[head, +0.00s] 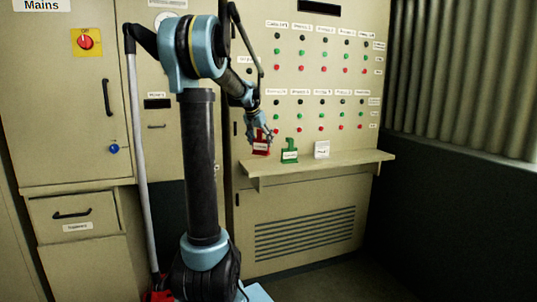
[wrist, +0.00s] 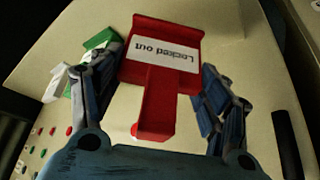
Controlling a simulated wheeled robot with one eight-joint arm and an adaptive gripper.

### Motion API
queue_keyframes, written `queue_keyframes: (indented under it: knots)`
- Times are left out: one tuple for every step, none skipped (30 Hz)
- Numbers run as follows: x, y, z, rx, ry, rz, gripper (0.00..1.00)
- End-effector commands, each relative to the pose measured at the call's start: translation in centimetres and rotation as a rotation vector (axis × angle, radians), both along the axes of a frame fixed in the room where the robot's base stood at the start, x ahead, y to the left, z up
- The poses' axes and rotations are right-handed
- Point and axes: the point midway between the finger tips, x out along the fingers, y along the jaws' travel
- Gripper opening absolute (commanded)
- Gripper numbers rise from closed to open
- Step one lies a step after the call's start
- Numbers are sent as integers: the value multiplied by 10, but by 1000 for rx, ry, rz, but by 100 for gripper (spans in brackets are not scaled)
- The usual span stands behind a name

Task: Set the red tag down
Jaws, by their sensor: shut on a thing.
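The red tag (head: 260,150) with a white label is at the left end of the shelf (head: 340,163) in the head view. In the wrist view the red tag (wrist: 158,105) lies between my fingers, its label reading "Locked out". My gripper (head: 264,136) is shut on its upright stem, with a finger on each side in the wrist view (wrist: 160,92). The tag looks upright and very near the shelf top. I cannot tell whether its base touches the shelf.
A green tag (head: 290,155) and a white tag (head: 322,150) stand on the shelf to the right of the red one. The panel of buttons and lamps (head: 312,85) rises behind. The shelf's right end (head: 375,157) is clear.

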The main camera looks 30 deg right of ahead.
Motion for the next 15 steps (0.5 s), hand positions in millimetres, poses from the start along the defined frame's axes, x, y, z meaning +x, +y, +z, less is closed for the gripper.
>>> queue_keyframes:
  knots:
    - [-2,-2,-5,0,0,-4,45]
    - [-2,-3,-7,0,0,-4,45]
    - [-3,-4,-9,0,0,-7,45]
    - [-3,-5,-10,0,0,-7,45]
    - [-4,-6,-12,0,0,-8,45]
    - [-4,-6,-14,0,0,-8,45]
    - [-4,-7,-16,0,0,-9,45]
    - [-4,-7,-20,0,0,-9,45]
    - [-4,-7,-25,0,0,-9,45]
    - [-4,-7,-29,0,0,-9,45]
    - [-4,-8,-33,0,0,-9,45]
    - [-4,-8,-39,0,0,-10,45]
    - [-4,-8,-42,0,0,-10,45]
    - [-4,-8,-46,0,0,-10,45]
    - [-5,-7,-49,0,0,-10,45]
